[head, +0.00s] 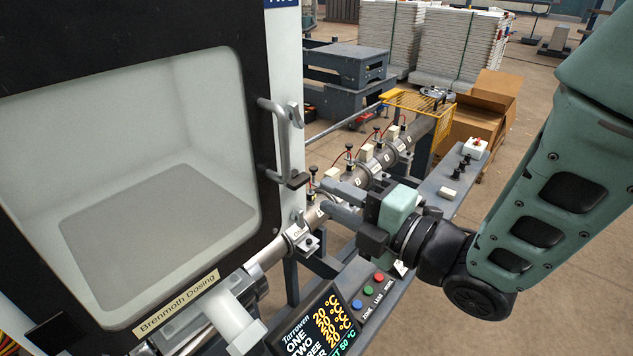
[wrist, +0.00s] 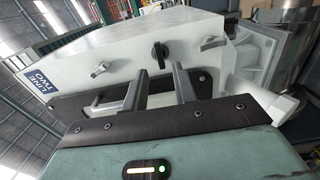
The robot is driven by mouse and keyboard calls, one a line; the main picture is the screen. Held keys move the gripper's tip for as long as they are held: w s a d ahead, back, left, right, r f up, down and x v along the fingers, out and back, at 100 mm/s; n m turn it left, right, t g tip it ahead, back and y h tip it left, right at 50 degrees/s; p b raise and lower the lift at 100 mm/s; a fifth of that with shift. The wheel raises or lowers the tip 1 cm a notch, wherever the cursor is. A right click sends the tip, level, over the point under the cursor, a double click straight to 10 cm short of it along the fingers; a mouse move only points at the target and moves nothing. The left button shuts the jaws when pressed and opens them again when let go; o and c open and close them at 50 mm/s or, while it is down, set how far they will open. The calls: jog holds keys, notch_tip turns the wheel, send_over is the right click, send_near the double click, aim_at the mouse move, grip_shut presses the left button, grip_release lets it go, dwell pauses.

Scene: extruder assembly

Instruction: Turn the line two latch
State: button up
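The line two cabinet shows in the head view as a white housing with a black-framed door (head: 255,75). Its blue LINE TWO label (wrist: 47,88) is at the left in the wrist view. A black latch (wrist: 159,53) sits on the cabinet's white face, between two small grey fittings. In the head view the black latch (head: 295,180) is at the door's right edge, below the grey handle. My gripper (head: 325,196) is open and empty, its fingers pointing at the cabinet. In the wrist view my gripper (wrist: 161,72) has its fingertips either side of the latch's line, apparently short of it.
A grey door handle (head: 283,140) stands out just above the latch. A metal barrel (head: 360,170) with cables and clamps runs behind my gripper. A control panel (head: 325,325) with coloured buttons is below. Open floor lies to the right.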

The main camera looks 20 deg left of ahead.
aim_at(304, 183)
jog(key=p+x, duration=0.2)
jog(key=x, duration=0.2)
jog(key=shift+w+a, duration=0.1)
jog(key=shift+a, duration=0.25)
jog(key=shift+d, duration=0.1)
jog(key=shift+b, duration=0.4)
grip_shut()
